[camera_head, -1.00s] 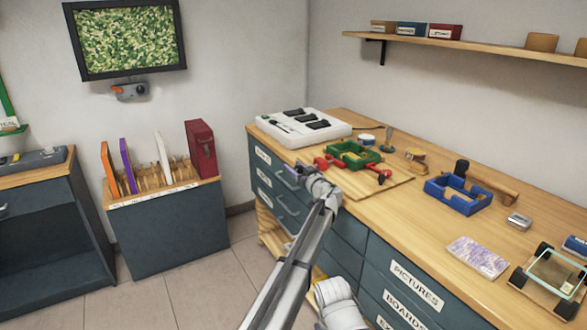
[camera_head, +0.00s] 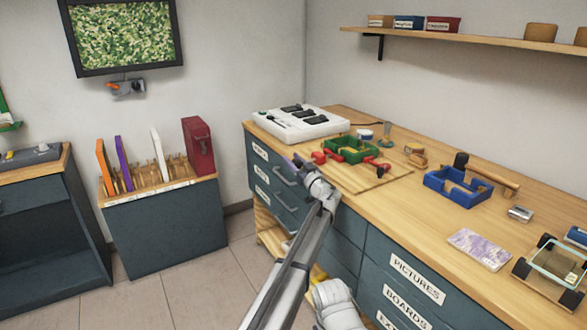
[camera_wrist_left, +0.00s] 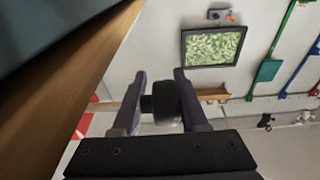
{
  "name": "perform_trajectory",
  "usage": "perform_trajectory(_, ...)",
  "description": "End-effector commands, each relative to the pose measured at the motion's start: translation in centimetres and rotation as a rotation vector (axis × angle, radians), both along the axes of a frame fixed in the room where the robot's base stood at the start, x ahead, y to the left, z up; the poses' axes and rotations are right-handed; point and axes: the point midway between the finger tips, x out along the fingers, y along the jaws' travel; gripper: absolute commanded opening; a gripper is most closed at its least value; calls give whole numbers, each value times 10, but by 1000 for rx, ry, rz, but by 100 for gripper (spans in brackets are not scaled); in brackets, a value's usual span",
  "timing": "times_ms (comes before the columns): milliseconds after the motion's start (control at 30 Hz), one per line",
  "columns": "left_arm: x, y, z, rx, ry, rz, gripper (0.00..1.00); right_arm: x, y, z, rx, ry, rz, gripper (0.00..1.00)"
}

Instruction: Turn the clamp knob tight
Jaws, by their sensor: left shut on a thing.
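My left gripper (camera_head: 296,162) is at the front edge of the bench, beside the end of a wooden board (camera_head: 352,178). In the left wrist view its two dark purple fingers (camera_wrist_left: 160,85) are closed on a dark, rounded knob (camera_wrist_left: 163,103), which looks like the clamp knob. In the head view the gripper hides this knob. My right gripper is not in view.
A white switch panel (camera_head: 300,128) stands at the bench's far left corner. A blue frame (camera_head: 440,200), a mallet (camera_head: 490,178) and a patterned card (camera_head: 480,249) lie to the right. Labelled drawers (camera_head: 400,270) are below. A rack with a red folder (camera_head: 197,147) stands to the left.

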Motion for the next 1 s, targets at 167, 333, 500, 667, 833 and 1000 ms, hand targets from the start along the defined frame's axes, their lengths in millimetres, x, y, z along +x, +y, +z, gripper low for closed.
perform_trajectory(167,-5,9,-5,77,-112,16,0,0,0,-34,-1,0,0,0)
perform_trajectory(333,-6,8,0,146,-208,17,0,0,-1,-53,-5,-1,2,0)
perform_trajectory(500,-8,8,5,201,-285,16,0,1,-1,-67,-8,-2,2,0)
perform_trajectory(667,-9,8,8,234,-334,16,0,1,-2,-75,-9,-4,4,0)
perform_trajectory(833,-10,8,10,254,-362,17,0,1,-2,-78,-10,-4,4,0)
perform_trajectory(1000,-10,8,12,260,-370,17,0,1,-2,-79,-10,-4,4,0)
